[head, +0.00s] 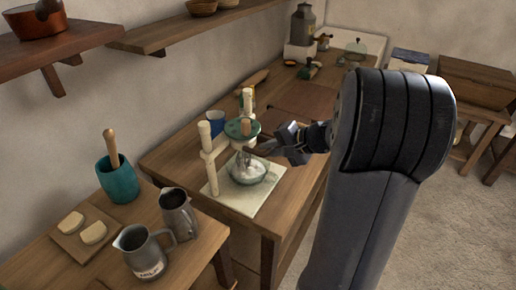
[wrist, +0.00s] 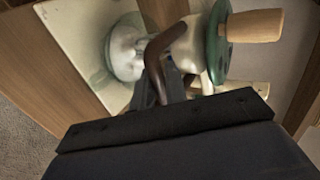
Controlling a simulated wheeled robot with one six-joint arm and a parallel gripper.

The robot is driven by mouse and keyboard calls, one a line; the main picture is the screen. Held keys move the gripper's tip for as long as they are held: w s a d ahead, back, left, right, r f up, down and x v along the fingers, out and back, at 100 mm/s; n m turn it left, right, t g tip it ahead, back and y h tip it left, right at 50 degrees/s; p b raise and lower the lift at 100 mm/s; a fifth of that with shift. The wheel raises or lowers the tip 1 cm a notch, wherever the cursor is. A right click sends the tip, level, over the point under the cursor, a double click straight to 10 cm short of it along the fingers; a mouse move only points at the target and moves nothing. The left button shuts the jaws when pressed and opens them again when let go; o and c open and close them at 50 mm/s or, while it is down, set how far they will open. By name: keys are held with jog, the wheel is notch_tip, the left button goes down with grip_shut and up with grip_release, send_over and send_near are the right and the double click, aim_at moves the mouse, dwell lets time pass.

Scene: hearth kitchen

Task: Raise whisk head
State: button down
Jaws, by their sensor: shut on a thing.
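The whisk stand has two cream posts (head: 206,145) on a pale base plate (head: 232,203). Its whisk head, with a green disc (head: 240,129), sits between the posts above a glass bowl (head: 247,172) with white contents. In the wrist view the green disc (wrist: 217,42) carries a wooden knob (wrist: 255,26), and the bowl (wrist: 124,52) shows behind. My gripper (head: 274,147) is at the right side of the head, shut on a dark brown bent handle (wrist: 154,60). The whisk's lower end is hard to make out against the bowl.
A grey jug (head: 146,252), a metal pitcher (head: 178,214), a teal crock (head: 117,180) and a board (head: 84,232) stand on the near-left table. A blue cup (head: 215,121) is behind the stand. A wall shelf (head: 180,27) hangs above. The counter right of the stand is narrow.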

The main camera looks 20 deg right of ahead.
aim_at(254, 143)
jog(key=shift+r+p, duration=1.2)
jog(key=shift+r, duration=0.85)
jog(key=c, duration=1.3)
grip_release()
jog(key=shift+f, duration=0.2)
jog(key=p+v, duration=0.1)
jog(key=v, duration=0.6)
jog(key=b+x, duration=0.1)
jog(key=x, duration=0.6)
jog(key=shift+w+a+f, duration=0.1)
jog(key=shift+f, duration=0.05)
jog(key=shift+f+b, duration=0.5)
jog(key=shift+b, duration=0.05)
